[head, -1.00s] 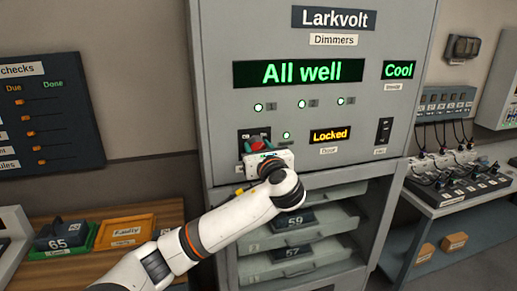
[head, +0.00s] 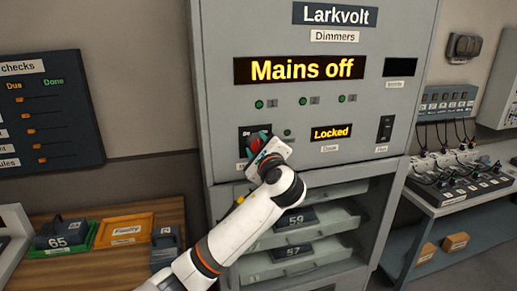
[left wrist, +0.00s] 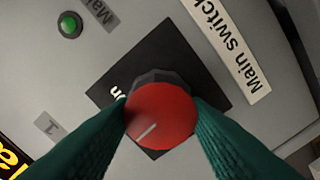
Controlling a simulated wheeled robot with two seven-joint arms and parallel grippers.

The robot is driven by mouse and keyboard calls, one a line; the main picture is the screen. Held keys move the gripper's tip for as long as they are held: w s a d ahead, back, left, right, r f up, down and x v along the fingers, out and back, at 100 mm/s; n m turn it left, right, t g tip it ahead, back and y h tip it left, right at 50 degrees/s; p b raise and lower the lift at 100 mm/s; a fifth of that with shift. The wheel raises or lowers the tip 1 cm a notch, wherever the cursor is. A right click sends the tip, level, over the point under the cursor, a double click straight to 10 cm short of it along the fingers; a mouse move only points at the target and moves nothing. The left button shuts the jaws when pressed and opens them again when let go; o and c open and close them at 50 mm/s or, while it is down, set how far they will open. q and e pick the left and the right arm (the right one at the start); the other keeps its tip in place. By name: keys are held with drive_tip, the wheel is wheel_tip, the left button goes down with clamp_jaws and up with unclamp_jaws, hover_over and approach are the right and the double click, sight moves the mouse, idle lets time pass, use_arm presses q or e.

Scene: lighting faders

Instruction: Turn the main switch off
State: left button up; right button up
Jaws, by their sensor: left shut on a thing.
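The main switch is a red round knob (left wrist: 161,116) with a pale pointer line, on a black square plate (left wrist: 120,82) labelled "Main switch" (left wrist: 231,47). In the left wrist view my left gripper's green fingers (left wrist: 164,125) are shut on the knob from both sides. In the head view my left gripper (head: 262,148) is at the cabinet front, rolled over to a slant, and hides most of the knob. The large display (head: 306,68) reads "Mains off" in yellow. The small display to its right (head: 399,67) is dark. My right gripper is not in view.
Drawers numbered 59 and 57 (head: 292,253) are below. A bench with green and orange trays (head: 125,231) stands left; a shelf with plugged cables (head: 455,180) stands right.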

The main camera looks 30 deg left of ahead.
use_arm(q)
drive_tip(key=n, duration=0.1)
drive_tip(key=n+b, duration=0.1)
drive_tip(key=n, duration=0.2)
drive_tip(key=shift+f+n+b, duration=0.25)
drive_tip(key=shift+n+b, duration=0.65)
drive_tip(key=shift+n, duration=1.2)
drive_tip(key=o, duration=1)
drive_tip(key=shift+c, duration=0.2)
